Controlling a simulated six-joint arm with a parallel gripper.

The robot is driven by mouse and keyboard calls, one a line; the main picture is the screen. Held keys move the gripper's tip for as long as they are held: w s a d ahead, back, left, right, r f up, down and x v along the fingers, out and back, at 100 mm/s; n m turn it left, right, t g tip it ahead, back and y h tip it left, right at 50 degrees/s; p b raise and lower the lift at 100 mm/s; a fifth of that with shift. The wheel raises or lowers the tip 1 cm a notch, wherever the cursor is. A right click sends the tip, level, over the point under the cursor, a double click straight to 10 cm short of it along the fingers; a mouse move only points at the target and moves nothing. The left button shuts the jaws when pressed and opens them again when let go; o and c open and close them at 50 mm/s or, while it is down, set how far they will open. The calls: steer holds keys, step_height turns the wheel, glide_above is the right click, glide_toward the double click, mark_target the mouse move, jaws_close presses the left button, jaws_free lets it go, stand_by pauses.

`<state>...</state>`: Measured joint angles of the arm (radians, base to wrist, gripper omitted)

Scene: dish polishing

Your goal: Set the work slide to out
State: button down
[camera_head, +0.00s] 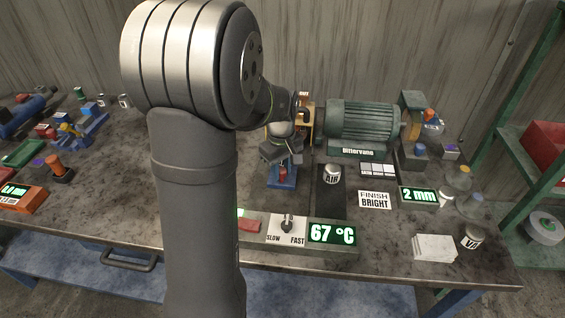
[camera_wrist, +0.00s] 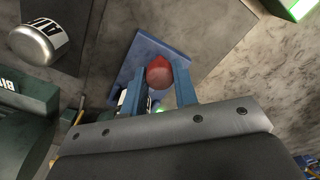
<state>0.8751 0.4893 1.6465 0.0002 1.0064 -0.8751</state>
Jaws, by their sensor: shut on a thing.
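A blue slide base (camera_head: 284,184) lies on the bench below my gripper, left of the dark pad. It also shows in the wrist view (camera_wrist: 134,60) as a blue plate. A red knob (camera_wrist: 159,72) stands on it, and shows small in the head view (camera_head: 283,171). My gripper (camera_head: 282,165) points down at it. In the wrist view its two blue-grey fingers (camera_wrist: 160,75) are on either side of the red knob, shut on it. My fingers hide part of the slide. A small OUT label (camera_head: 303,93) shows behind my wrist.
A green motor (camera_head: 362,119) stands right of my gripper. A metal AIR cap (camera_head: 332,173) is on the dark pad (camera_head: 331,198). In front is a SLOW/FAST switch (camera_head: 287,226) beside a 67 °C display (camera_head: 332,233). Clear bench lies left of the slide.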

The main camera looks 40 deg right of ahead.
steer(key=s+a, duration=0.6)
steer(key=shift+s+a, duration=0.2)
steer(key=shift+s, duration=0.05)
steer(key=c, duration=1.3)
jaws_free()
steer(key=shift+s+a, duration=0.1)
steer(key=shift+o, duration=0.9)
steer(key=shift+r, duration=0.1)
steer(key=shift+r, duration=0.25)
step_height(320, 180, up, 17)
steer(key=shift+f, duration=0.2)
